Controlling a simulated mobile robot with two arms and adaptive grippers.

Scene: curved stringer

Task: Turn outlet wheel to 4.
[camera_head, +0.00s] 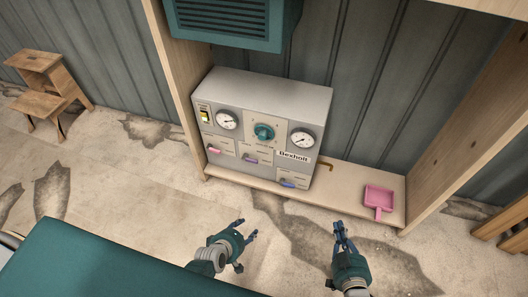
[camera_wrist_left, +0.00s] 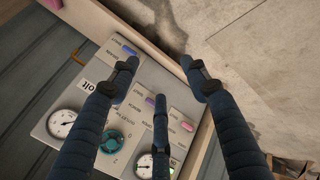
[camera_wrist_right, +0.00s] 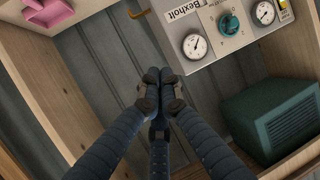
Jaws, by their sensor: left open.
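The outlet wheel appears to be the teal round knob (camera_head: 264,132) in the middle of the grey Bexholt panel box (camera_head: 265,88). It also shows in the left wrist view (camera_wrist_left: 115,141) and the right wrist view (camera_wrist_right: 229,23).
Two gauges (camera_head: 227,120) (camera_head: 302,137) flank the knob, with coloured levers below. The box stands on a wooden shelf (camera_head: 345,190) between wooden posts. A pink dustpan (camera_head: 379,198) lies to the right. A teal vented unit (camera_head: 230,22) hangs above. A wooden step stool (camera_head: 45,85) stands far left.

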